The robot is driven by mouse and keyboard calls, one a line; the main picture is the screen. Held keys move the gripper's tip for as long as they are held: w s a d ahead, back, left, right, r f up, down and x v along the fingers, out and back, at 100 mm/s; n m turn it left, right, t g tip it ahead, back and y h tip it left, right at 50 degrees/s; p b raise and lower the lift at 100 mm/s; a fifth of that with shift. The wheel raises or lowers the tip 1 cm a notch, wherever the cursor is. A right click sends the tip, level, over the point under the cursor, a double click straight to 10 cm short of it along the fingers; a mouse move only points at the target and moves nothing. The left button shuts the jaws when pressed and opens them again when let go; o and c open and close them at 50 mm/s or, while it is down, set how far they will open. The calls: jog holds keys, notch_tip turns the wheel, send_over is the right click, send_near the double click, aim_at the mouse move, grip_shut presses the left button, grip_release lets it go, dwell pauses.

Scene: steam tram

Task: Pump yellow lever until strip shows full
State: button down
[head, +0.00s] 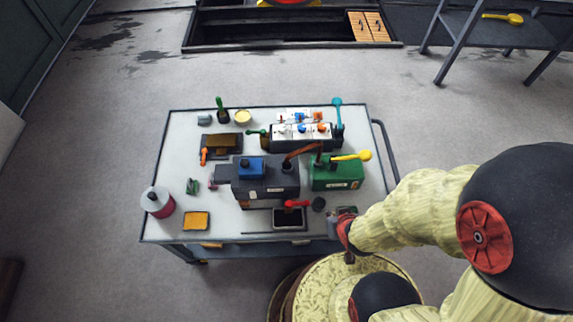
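The yellow lever (350,157) sticks out to the right from the top of a green box (332,181) at the right side of the white cart. It lies nearly level, with its round yellow knob at the right end. A small pale label or strip shows on the front of the green box; its markings are too small to read. My gripper (343,232) is at the cart's front right corner, in front of the green box and apart from the lever. Its fingers are small and partly hidden, so I cannot tell whether they are open or shut.
Beside the green box stand a dark machine with a blue cap (251,168) and a red lever (296,204). Behind are a switch block (302,133) and a teal lever (338,113). A cart handle (387,150) runs along the right.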

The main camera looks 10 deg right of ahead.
jog(key=shift+f+b, duration=0.8)
jog(key=shift+f, duration=0.2)
jog(key=shift+r, duration=0.1)
dwell(0.5)
notch_tip(320, 180, up, 12)
jog(key=p, duration=1.1)
dwell(0.9)
notch_tip(320, 180, down, 8)
jog(key=b, duration=0.7)
jog(key=shift+b, duration=0.3)
dwell(0.3)
jog(key=shift+f+b, duration=1.1)
jog(key=shift+f, duration=0.3)
dwell(0.8)
